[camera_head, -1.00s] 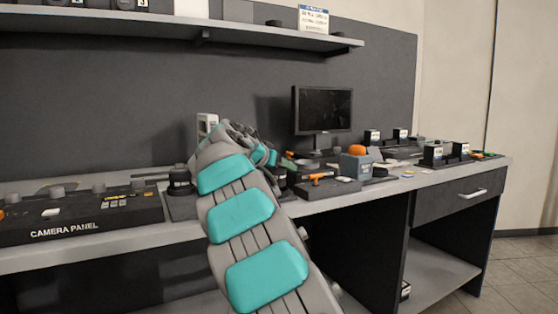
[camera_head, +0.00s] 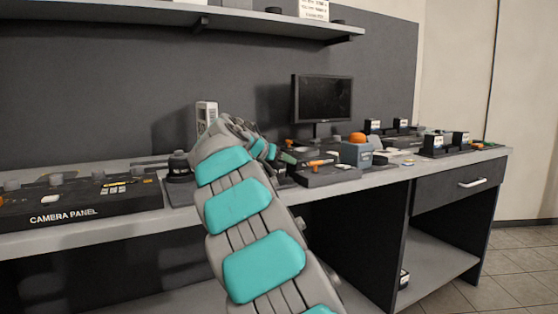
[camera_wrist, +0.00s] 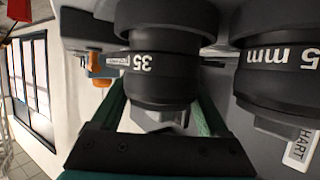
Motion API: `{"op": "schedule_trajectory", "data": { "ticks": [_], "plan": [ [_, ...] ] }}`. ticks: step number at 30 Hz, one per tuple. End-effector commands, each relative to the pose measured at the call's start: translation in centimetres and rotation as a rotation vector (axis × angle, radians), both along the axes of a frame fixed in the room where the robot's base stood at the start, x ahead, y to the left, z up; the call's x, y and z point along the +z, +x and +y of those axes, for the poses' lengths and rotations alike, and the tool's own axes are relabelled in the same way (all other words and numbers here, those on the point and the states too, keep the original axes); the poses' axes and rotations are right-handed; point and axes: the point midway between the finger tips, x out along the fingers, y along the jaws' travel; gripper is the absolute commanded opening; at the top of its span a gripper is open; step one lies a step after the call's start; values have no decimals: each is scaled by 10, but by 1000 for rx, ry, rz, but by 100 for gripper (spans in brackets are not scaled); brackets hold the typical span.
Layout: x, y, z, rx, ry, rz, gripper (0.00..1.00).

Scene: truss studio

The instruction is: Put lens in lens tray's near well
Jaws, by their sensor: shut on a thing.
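In the wrist view, a black lens (camera_wrist: 158,68) marked "35" sits between the green fingers of my gripper (camera_wrist: 162,103). The gripper is shut on this lens. A second black lens (camera_wrist: 280,65), marked with "5 mm", stands close on the right, apart from the held one. In the head view my arm hides the gripper and the held lens. A round black piece (camera_head: 179,163) stands on a dark base left of my arm. I cannot tell which part is the lens tray, and its near well does not show clearly.
The camera panel (camera_head: 80,203) lies on the left of the bench. A monitor (camera_head: 322,99) stands at the back. A dark tray with an orange-handled tool (camera_head: 318,163) and a grey box with an orange top (camera_head: 357,152) are right of my arm. A shelf (camera_head: 150,12) hangs above.

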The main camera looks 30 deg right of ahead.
Motion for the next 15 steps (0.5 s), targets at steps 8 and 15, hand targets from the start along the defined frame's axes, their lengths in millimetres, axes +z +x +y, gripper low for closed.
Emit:
{"op": "schedule_trajectory", "data": {
  "ticks": [8, 15],
  "plan": [
    [-4, 0, 0, 1, -1, -1, 0],
    [-6, 0, 0, 1, -1, -1, 86]
  ]
}}
